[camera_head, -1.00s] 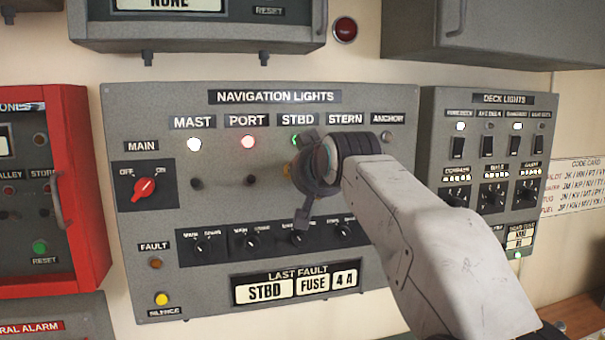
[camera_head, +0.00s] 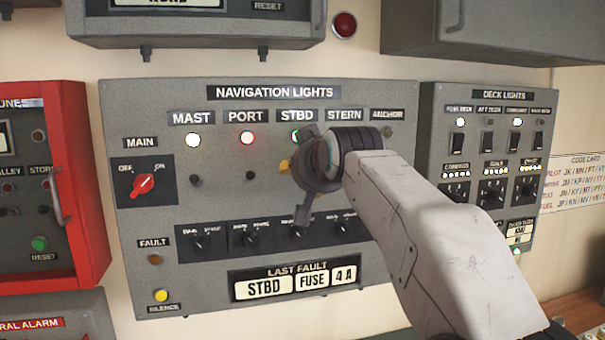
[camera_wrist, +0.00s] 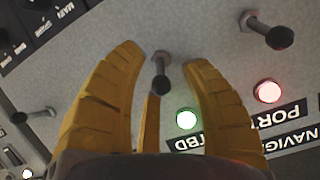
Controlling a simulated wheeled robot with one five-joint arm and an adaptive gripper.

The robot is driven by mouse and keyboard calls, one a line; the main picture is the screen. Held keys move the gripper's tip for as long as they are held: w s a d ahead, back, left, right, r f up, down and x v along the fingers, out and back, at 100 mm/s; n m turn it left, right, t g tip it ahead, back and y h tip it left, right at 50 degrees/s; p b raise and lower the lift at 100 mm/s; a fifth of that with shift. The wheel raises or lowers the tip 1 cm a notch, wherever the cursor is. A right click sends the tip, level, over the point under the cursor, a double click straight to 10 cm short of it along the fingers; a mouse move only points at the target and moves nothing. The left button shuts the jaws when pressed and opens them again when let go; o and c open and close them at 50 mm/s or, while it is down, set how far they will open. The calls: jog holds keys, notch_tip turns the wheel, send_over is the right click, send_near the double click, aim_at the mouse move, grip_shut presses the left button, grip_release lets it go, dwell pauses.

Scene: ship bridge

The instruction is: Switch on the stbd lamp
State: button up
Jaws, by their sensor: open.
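The navigation lights panel (camera_head: 128,225) fills the middle of the head view. The stbd lamp (camera_head: 296,135) shows a green glow under the STBD label, partly covered by my gripper. In the wrist view the stbd lamp (camera_wrist: 187,118) is lit green-white. The stbd toggle lever (camera_wrist: 160,84) stands between the yellow fingers of my gripper (camera_wrist: 165,57), its dark tip on the lamp side of its base. The fingers are open, with a visible gap around the lever's base. In the head view my gripper (camera_head: 286,167) hides this lever.
The port lamp (camera_head: 247,138) is lit red and the mast lamp (camera_head: 193,140) white. The port lever (camera_wrist: 280,37) is close beside my fingers. Rotary knobs (camera_head: 251,238) sit below. The deck lights panel (camera_head: 432,150) is to the right, a red cabinet (camera_head: 85,190) to the left.

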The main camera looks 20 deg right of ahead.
jog(key=v, duration=1.1)
jog(key=shift+s, duration=0.25)
jog(key=s+f+n+g, duration=0.1)
jog(key=s+f+g, duration=0.15)
jog(key=f, duration=0.75)
jog(key=s+f+n+g, duration=0.1)
jog(key=s+f+g, duration=0.15)
jog(key=f, duration=0.75)
jog(key=s+f+g, duration=0.4)
jog(key=s+f, duration=1.2)
jog(key=s, duration=0.3)
jog(key=shift+f+g, duration=0.4)
